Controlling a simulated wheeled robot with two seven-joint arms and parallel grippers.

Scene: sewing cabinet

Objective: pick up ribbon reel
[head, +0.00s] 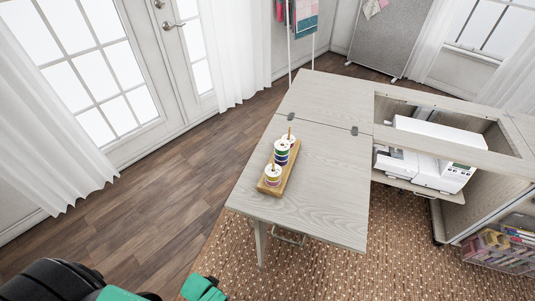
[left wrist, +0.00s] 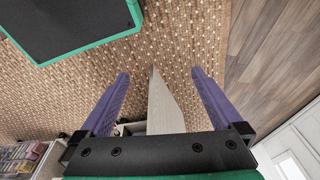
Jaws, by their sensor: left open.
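Ribbon reels in white, green, blue and pale colours stand on the pegs of a small wooden stand (head: 286,180) in the head view. The front reel (head: 272,176) is pale with coloured bands, and a white, green and blue reel (head: 281,152) stands behind it. The stand is near the left edge of the cabinet's folded-out leaf (head: 325,190). My left gripper (left wrist: 159,73) shows in the left wrist view, its two purple fingers spread apart with nothing held between them. No reel shows in that view. My right gripper is not in view.
A white sewing machine (head: 425,150) sits in the cabinet opening at the right. A clear bin (head: 500,247) of coloured items is at the lower right. The leaf is bare around the stand. Open wood floor (head: 140,200) lies to its left, and a woven rug (head: 385,260) below.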

